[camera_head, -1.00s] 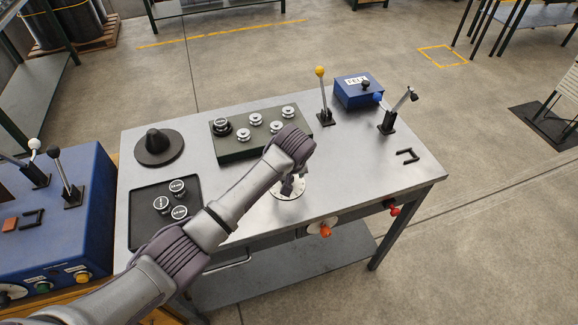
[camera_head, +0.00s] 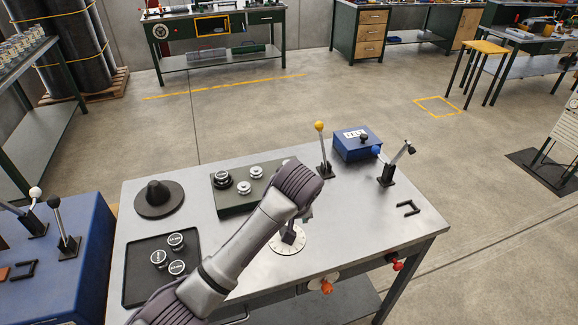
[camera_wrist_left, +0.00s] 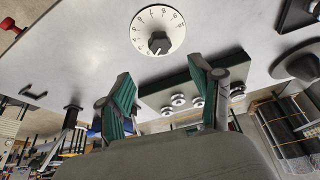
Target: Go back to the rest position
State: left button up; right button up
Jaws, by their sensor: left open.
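My left arm comes in from the lower left in the head view. Its gripper (camera_head: 304,213) is over the middle of the grey table (camera_head: 350,225), mostly hidden by its own wrist, close to a white dial (camera_head: 277,246) with a dark knob. In the left wrist view the two green-padded fingers (camera_wrist_left: 160,70) stand wide apart with nothing between them. The dial (camera_wrist_left: 143,22) with its numbers and knob shows beyond the fingers there, apart from them. My right gripper is in neither view.
A dark green block (camera_head: 232,205) with several silver spools is partly behind my arm. A yellow-knobbed lever (camera_head: 323,150), a blue box (camera_head: 356,147) and a black-handled lever (camera_head: 397,163) stand at the back right. A black tray (camera_head: 140,265) and a black cone (camera_head: 157,197) are left.

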pick_arm(q)
jog(key=s+a+f+m+g+h, duration=0.1)
jog(key=s+a+f, duration=0.3)
jog(key=s, duration=0.2)
jog(key=s+a+f+m+h, duration=0.1)
jog(key=s+a+f, duration=0.2)
jog(key=s+f, duration=0.3)
jog(key=s+a+r+m+y, duration=0.1)
jog(key=s+a+r+m, duration=0.1)
jog(key=s+a, duration=1.5)
jog(key=s+d+f+g+b, duration=0.1)
jog(key=s+f+b, duration=0.1)
jog(key=f, duration=1.4)
jog(key=s+d+f+b, duration=0.2)
jog(key=f+b, duration=0.1)
jog(key=f, duration=1.4)
jog(key=s+a+f+g+b, duration=0.1)
jog(key=s+a+f+b, duration=0.2)
jog(key=s+f, duration=1.2)
notch_tip(320, 180, down, 2)
jog(key=shift+s+a+f, duration=0.15)
jog(key=shift+f, duration=0.1)
